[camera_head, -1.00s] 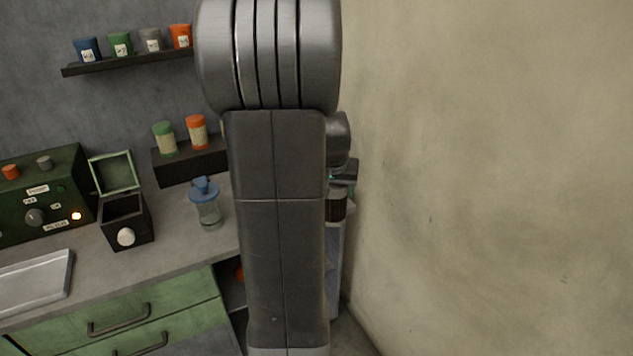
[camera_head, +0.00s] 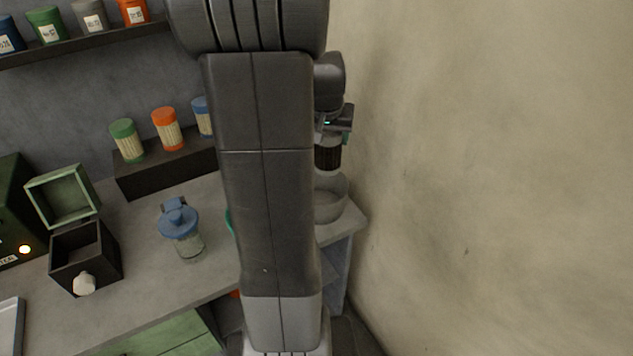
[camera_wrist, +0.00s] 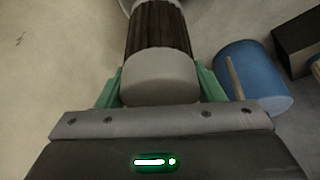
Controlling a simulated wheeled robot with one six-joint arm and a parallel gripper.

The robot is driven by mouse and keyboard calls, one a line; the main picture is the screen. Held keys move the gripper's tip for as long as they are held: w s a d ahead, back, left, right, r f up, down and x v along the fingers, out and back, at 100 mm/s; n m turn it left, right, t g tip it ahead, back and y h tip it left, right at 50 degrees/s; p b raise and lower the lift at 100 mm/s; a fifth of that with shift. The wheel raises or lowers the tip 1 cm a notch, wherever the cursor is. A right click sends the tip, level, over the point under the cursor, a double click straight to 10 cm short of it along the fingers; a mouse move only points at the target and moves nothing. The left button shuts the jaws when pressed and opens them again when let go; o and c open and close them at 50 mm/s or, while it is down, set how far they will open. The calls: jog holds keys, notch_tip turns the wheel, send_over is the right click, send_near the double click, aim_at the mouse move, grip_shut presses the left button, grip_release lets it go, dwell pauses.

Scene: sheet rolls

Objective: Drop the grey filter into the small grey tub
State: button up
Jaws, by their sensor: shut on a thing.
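The grey filter (camera_wrist: 160,78) has a plain grey end and a dark pleated body. In the wrist view it is between the green fingers of my gripper (camera_wrist: 160,88), which is shut on it. In the head view my gripper (camera_head: 333,130) is to the right of my arm, and the filter's dark pleats (camera_head: 328,157) hang below it. The small grey tub (camera_head: 330,203) stands on the right end of the counter, directly below the filter in the picture. My arm hides its left side. I cannot tell whether the filter's lower end is inside the tub.
A beige wall (camera_head: 480,180) rises close on the right. A blue-lidded jar (camera_head: 181,228) and an open dark box (camera_head: 84,258) stand on the counter, left of my arm. Other filters stand on a dark ledge (camera_head: 165,172). A blue round object (camera_wrist: 252,80) is right of my fingers.

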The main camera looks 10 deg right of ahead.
jog(key=shift+w+f, duration=0.15)
notch_tip(320, 180, down, 6)
jog(key=b, duration=0.4)
jog(key=shift+r, duration=0.2)
jog(key=o, duration=1.3)
jog(key=shift+c, duration=0.2)
jog(key=shift+s, duration=0.2)
jog(key=v, duration=1.4)
jog(key=shift+f, duration=0.1)
